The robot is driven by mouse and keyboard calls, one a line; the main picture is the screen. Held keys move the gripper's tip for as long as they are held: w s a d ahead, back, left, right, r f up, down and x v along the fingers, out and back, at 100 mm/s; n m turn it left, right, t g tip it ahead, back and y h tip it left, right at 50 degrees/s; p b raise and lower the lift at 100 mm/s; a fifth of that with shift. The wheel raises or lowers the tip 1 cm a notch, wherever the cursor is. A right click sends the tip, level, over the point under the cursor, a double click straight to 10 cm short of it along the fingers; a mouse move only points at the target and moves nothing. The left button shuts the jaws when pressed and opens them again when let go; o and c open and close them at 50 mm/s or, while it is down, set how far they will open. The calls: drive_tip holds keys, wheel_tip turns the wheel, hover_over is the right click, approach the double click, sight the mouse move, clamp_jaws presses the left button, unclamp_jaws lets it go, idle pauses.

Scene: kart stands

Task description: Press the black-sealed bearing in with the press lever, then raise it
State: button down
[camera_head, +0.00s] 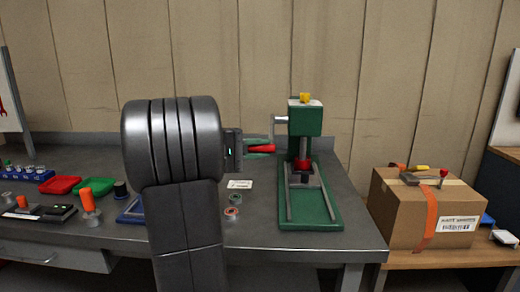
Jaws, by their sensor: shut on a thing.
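A green arbor press (306,120) stands on the grey bench, with a yellow knob on top. Its ram has a red end (302,165) low over the base (325,215). The press lever (262,149) sticks out to the left from a grey crank and has a red grip. My gripper (261,148) is shut on that red grip, its fingers above and below it. I cannot make out a black-sealed bearing under the ram. Two small ring-shaped bearings lie on the bench left of the press, one with a red seal (232,212) and one greyish (234,198).
A white label card (239,184) lies near the bearings. Red (60,185) and green (97,187) trays, an orange-handled tool (88,201) and a black scale-like box (57,212) stand at left. A cardboard box (410,215) stands right of the bench. My arm hides the bench middle.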

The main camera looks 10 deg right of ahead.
drive_tip(key=shift+f, duration=0.3)
drive_tip(key=c, duration=1.3)
unclamp_jaws()
drive_tip(key=shift+o, duration=0.2)
drive_tip(key=shift+a+r, duration=0.1)
drive_tip(key=shift+r, duration=0.05)
drive_tip(key=shift+a, duration=0.3)
drive_tip(key=s+a+p, duration=0.1)
drive_tip(key=a, duration=1.2)
drive_tip(key=shift+s+r, duration=0.2)
drive_tip(key=shift+r, duration=0.2)
